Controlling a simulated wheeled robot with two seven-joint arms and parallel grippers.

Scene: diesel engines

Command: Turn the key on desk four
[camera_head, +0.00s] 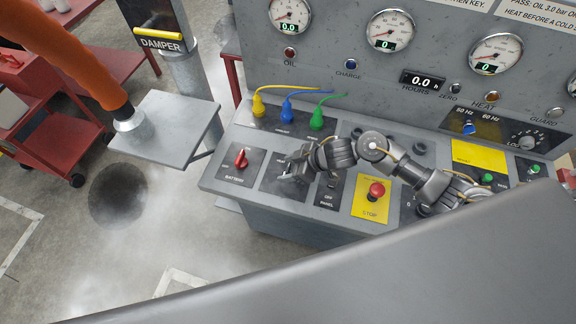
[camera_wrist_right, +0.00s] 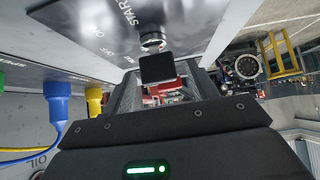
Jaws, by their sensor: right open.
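The desk (camera_head: 225,178) is a grey sloped control panel with several gauges behind it. My right gripper (camera_head: 290,168) is over its front left part, on the dark plate between the red battery switch (camera_head: 241,159) and the yellow stop plate. In the right wrist view, a key with a black square head (camera_wrist_right: 157,68) sits in a round silver lock (camera_wrist_right: 151,41) on a plate marked START, ON and OFF. My right gripper (camera_wrist_right: 158,88) is open, with its fingers on either side near the key head; contact cannot be told. My left gripper is out of view.
A red stop button (camera_head: 376,190) stands right of the gripper. Yellow, blue and green plugs (camera_head: 287,110) with cables stand behind it. A red cart (camera_head: 50,100) is farther left.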

